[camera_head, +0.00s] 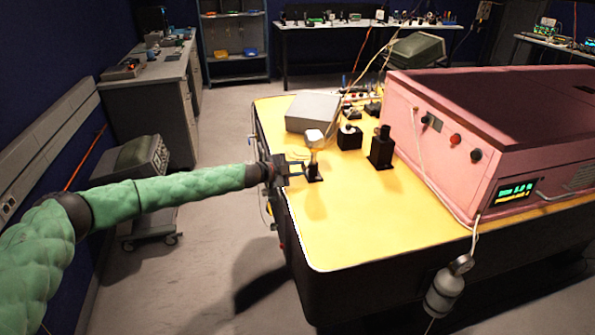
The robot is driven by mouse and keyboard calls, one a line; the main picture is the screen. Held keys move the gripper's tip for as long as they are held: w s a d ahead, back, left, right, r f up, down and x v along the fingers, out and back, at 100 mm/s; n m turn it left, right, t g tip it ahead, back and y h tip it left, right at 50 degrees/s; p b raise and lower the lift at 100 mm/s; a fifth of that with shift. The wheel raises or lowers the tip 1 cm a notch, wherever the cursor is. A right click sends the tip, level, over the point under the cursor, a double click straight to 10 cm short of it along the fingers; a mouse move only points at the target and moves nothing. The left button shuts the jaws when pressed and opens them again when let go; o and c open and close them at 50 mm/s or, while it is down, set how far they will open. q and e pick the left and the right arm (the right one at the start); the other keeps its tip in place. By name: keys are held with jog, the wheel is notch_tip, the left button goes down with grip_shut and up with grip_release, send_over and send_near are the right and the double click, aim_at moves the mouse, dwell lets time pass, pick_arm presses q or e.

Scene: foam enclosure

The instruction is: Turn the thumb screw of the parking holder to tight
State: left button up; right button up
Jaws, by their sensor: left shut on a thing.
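The parking holder (314,175) is a small post on a black base, standing near the left edge of the yellow tabletop. A white, rounded block (314,138) sits on top of it. My left gripper (300,169) reaches in from the left at the height of the post, its fingers pointing right. It is shut on the thumb screw at the side of the holder. The screw is too small and too covered by the fingers to show how far it is turned. My right gripper is out of view.
Black mounts (381,148) and (349,138) stand right of the holder. A grey box (313,112) lies behind it. A large pink housing (480,140) fills the right side. The front of the yellow tabletop (345,230) is clear.

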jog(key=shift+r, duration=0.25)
pick_arm(q)
jog(key=o, duration=1)
jog(key=shift+s+a, duration=0.3)
jog(key=shift+a, duration=0.15)
jog(key=shift+b+v, duration=1)
jog(key=shift+v, duration=2.35)
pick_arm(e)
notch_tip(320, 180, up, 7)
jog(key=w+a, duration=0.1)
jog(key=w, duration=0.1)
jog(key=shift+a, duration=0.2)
pick_arm(q)
jog(key=shift+r, duration=0.1)
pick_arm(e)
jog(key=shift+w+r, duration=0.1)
